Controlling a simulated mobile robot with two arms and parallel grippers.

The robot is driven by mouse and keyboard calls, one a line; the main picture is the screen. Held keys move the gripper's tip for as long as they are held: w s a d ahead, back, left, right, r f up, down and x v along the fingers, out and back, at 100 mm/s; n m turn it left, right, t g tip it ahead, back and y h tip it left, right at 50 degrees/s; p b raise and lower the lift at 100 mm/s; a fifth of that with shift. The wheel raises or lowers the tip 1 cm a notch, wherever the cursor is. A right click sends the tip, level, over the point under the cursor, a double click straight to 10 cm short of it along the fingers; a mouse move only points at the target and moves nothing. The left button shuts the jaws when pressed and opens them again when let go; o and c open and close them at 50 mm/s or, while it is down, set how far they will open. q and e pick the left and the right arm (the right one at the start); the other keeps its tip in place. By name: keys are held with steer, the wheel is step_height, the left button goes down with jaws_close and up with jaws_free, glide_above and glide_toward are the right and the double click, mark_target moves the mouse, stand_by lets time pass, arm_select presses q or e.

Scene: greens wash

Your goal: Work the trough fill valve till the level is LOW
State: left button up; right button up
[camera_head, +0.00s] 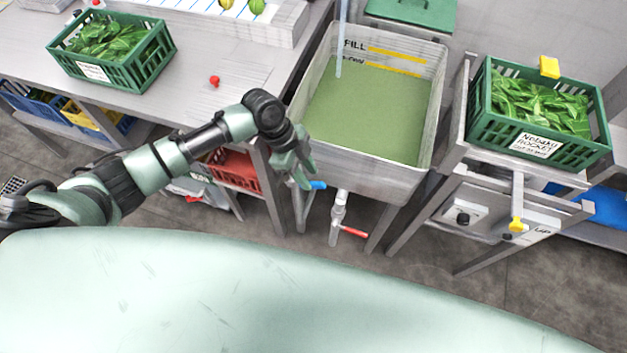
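The grey trough (437,100) stands in the middle, holding green-tinted water (372,118). Yellow FILL and lower lines mark its back wall; the lower label is partly covered by a thin vertical stream or pipe (340,45). The water's far edge looks close to the lower line (393,68). A blue valve handle (318,185) shows at the trough's front left; a red handle (353,232) sits on the pipe (338,212) below. My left gripper (302,172) is right beside the blue handle; its finger opening and any contact are unclear. My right gripper is out of view.
A green crate of leaves (598,140) stands on the right stand, with a yellow block (549,67) at its back. Another green crate (143,75) and a red knob (214,81) are on the left table. Trough legs and table legs crowd the space around the valves.

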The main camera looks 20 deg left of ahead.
mark_target(313, 183)
arm_select(q)
steer(key=shift+x, duration=2.25)
jaws_close()
